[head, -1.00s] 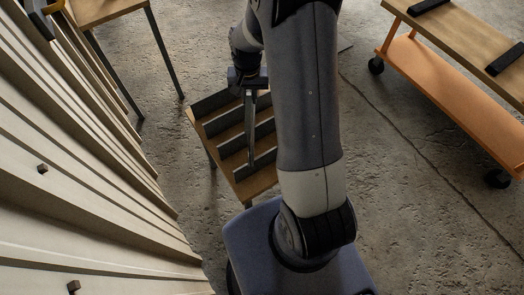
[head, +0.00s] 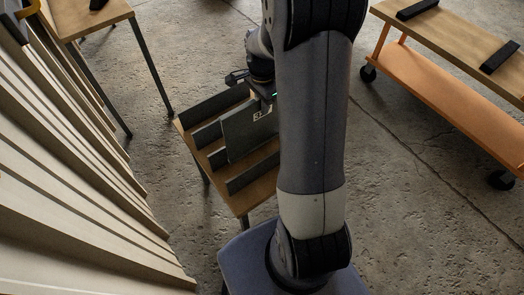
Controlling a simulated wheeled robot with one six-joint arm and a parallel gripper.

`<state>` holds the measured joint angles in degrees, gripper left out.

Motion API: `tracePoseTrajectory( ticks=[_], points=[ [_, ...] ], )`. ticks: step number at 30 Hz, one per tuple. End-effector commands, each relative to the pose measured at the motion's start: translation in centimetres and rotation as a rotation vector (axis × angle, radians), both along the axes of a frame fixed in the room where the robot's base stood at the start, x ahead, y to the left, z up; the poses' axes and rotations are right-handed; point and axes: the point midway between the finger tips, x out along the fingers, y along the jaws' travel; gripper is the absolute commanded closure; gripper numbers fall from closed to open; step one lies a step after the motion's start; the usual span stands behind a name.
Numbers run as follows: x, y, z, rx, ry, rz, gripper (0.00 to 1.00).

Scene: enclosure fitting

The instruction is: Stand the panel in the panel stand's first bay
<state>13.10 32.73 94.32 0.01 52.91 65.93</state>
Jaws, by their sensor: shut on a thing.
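The panel (head: 240,137) is a flat dark grey plate with a small white label near its upper right corner. It is upright, its broad face toward the head camera. My gripper (head: 263,97) is shut on its top edge, partly hidden behind my arm. The panel stand (head: 237,203) is a low wooden table with several dark parallel rails across its top. The panel is over the middle of these rails, roughly in line with them. I cannot tell whether its lower edge is in a bay or above the rails. My arm hides the stand's right side.
A ribbed pale wall (head: 80,190) runs along the left. A wooden table (head: 85,15) stands at the upper left. A wheeled orange cart (head: 440,95) with a wooden top carrying two dark bars is at the right. Concrete floor between is clear.

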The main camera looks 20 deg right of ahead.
Motion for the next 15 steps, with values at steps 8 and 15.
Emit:
tracePoseTrajectory(
  ticks=[8,15],
  points=[
    [0.0,0.0,-4.4,0.001,0.002,0.001,1.00],
    [0.0,0.0,-6.0,0.000,-0.001,0.001,1.00]
  ],
)
